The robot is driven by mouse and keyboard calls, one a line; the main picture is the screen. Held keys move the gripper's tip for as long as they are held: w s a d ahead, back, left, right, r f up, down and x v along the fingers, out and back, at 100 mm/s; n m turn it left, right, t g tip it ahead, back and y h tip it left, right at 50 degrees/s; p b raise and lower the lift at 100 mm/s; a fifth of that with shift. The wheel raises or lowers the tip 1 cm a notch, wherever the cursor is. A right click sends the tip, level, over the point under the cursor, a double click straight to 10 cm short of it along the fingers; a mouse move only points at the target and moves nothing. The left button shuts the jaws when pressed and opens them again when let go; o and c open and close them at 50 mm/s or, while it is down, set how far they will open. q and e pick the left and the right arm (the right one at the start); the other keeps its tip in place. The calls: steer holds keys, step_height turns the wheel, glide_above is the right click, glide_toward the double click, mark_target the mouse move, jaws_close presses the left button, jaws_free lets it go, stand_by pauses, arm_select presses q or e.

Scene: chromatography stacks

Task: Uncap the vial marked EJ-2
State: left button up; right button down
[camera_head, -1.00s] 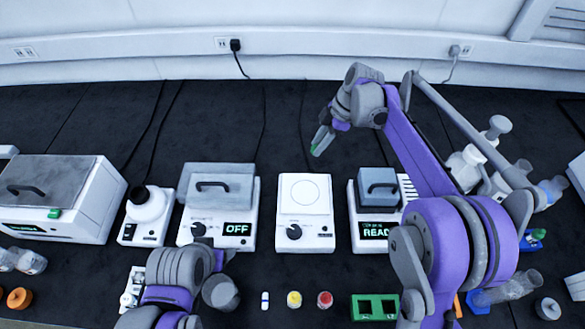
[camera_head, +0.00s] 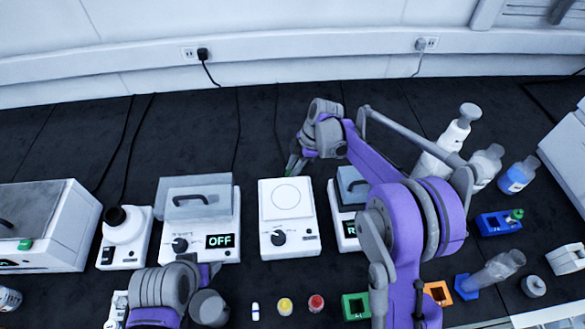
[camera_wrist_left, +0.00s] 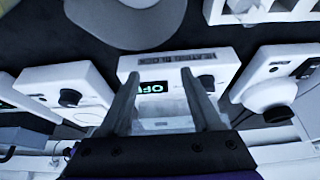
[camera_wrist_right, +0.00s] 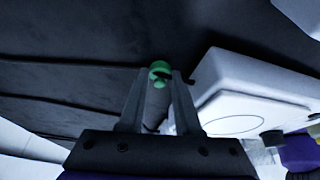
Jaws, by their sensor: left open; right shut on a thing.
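My right gripper (camera_head: 294,163) is shut on a small green-capped thing, perhaps a vial. Its green top (camera_wrist_right: 159,70) shows between the fingertips in the right wrist view; no label is readable. It is held over the dark bench behind the white hotplate (camera_head: 287,200). My left gripper (camera_wrist_left: 160,85) is open and empty, in front of the white heating block reading OFF (camera_head: 219,241). A blue rack (camera_head: 498,224) at the right holds another green-topped thing (camera_head: 517,214). I cannot read EJ-2 anywhere.
Small things with white (camera_head: 255,311), yellow (camera_head: 285,305) and red (camera_head: 316,302) tops stand at the front. A green rack (camera_head: 355,307) is to their right. Bottles (camera_head: 518,175) stand at the back right. The back middle of the bench is clear.

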steer(key=shift+f, duration=0.1)
steer(key=c, duration=0.9)
jaws_free()
steer(key=shift+r, duration=0.2)
steer(key=p+v, duration=0.1)
steer(key=v, duration=1.1)
